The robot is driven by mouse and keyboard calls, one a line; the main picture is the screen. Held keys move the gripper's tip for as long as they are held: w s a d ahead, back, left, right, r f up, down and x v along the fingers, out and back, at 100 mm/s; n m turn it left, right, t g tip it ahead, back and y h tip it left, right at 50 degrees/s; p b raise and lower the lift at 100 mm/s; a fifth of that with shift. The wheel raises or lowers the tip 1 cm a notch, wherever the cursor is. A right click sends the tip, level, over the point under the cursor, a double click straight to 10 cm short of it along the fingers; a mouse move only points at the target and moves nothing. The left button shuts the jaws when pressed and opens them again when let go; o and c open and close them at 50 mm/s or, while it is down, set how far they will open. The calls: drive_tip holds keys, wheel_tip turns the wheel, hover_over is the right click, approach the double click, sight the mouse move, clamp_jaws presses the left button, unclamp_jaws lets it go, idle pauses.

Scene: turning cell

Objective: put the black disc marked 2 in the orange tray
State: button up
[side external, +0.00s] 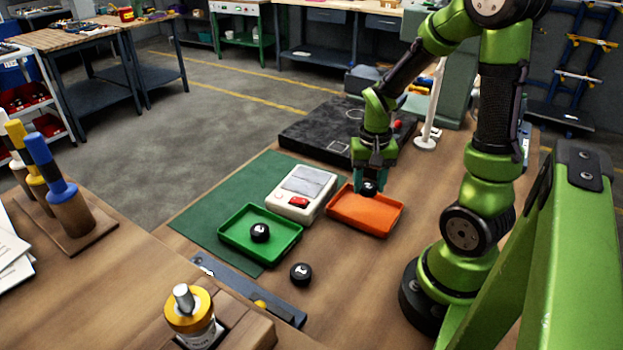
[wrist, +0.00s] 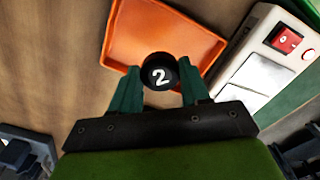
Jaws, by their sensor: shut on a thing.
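The black disc marked 2 (wrist: 160,73) is between the two green fingers of my gripper (wrist: 161,92) in the wrist view, its white number facing the camera. My gripper (side external: 369,183) is shut on it. In the side view the held disc (side external: 369,188) shows dark at the fingertips, over the far part of the orange tray (side external: 345,217). The orange tray (wrist: 128,30) also lies behind the disc in the wrist view. No other disc shows in the orange tray. I cannot tell the gap between disc and tray floor.
A white device with a red switch (side external: 302,190) stands left of the orange tray. A green tray (side external: 286,246) holds a black disc (side external: 260,232). Another black disc (side external: 300,273) lies on the wooden table. A dark slab (side external: 320,135) lies behind.

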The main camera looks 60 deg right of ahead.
sight(365, 212)
drive_tip(key=shift+f, duration=3)
drive_tip(key=shift+f, duration=0.1)
drive_tip(key=o, duration=1.2)
wheel_tip(365, 212, up, 12)
drive_tip(key=shift+w+f, duration=0.1)
drive_tip(key=shift+a+r, duration=0.2)
drive_tip(key=shift+r, duration=0.1)
drive_tip(key=a+r+n+t+y, duration=0.1)
drive_tip(key=a+r+n+t, duration=0.2)
drive_tip(key=a+r, duration=0.2)
drive_tip(key=a+r+n+t+y, duration=0.1)
drive_tip(key=a+r+n+t, duration=0.2)
drive_tip(key=a, duration=0.9)
wheel_tip(365, 212, up, 3)
drive_tip(key=shift+a+r+n+t, duration=0.15)
drive_tip(key=shift+n+t, duration=0.25)
drive_tip(key=shift+t, duration=0.2)
